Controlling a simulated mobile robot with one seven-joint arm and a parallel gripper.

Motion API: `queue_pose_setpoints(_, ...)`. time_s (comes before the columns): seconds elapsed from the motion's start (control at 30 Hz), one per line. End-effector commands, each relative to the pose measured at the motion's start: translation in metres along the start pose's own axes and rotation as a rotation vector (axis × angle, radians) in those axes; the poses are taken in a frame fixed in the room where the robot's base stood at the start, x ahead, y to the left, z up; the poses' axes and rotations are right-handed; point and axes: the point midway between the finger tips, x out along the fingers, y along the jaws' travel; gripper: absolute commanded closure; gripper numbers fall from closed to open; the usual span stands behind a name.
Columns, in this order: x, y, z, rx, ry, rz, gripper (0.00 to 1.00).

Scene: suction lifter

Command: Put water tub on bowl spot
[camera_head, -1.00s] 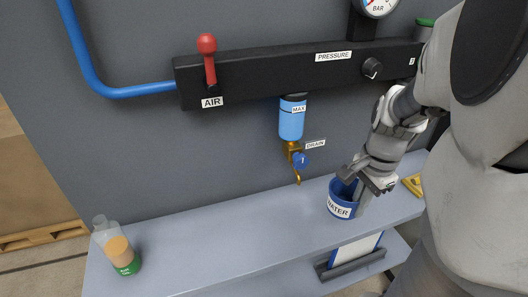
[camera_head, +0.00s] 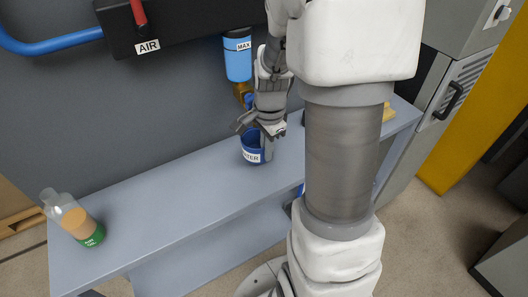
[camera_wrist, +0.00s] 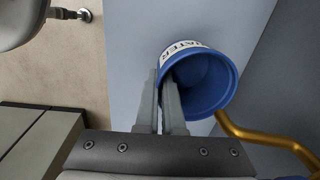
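The blue water tub (camera_head: 251,157), labelled WATER, is upright at the grey bench's back part, below the blue filter bowl (camera_head: 238,60) marked MAX. My gripper (camera_head: 262,139) points down at the tub's right side. In the wrist view, the fingers (camera_wrist: 160,100) straddle the wall of the tub (camera_wrist: 222,110), one inside and one outside, close together on it. The tub looks empty. I cannot tell whether its base touches the bench. The brass drain (camera_head: 241,91) under the bowl is partly hidden by my gripper. No marked spot shows on the bench.
A clear bottle with a green label (camera_head: 78,221) stands at the bench's left end. The bench (camera_head: 165,205) between bottle and tub is clear. A red-handled air valve (camera_head: 138,14) is on the black bar above. A yellow object (camera_head: 389,113) lies at the right.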

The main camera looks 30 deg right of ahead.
Motion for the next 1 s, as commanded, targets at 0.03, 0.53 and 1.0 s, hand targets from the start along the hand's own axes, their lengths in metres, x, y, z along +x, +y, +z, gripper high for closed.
queue_pose_setpoints(0.03, 0.011, 0.001, 0.0, 0.001, -0.002, 0.003, 1.0)
queue_pose_setpoints(0.53, 0.021, 0.002, 0.0, -0.001, 0.0, 0.0, 0.88)
queue_pose_setpoints(1.0, 0.019, 0.002, 0.0, -0.001, 0.0, 0.0, 0.65)
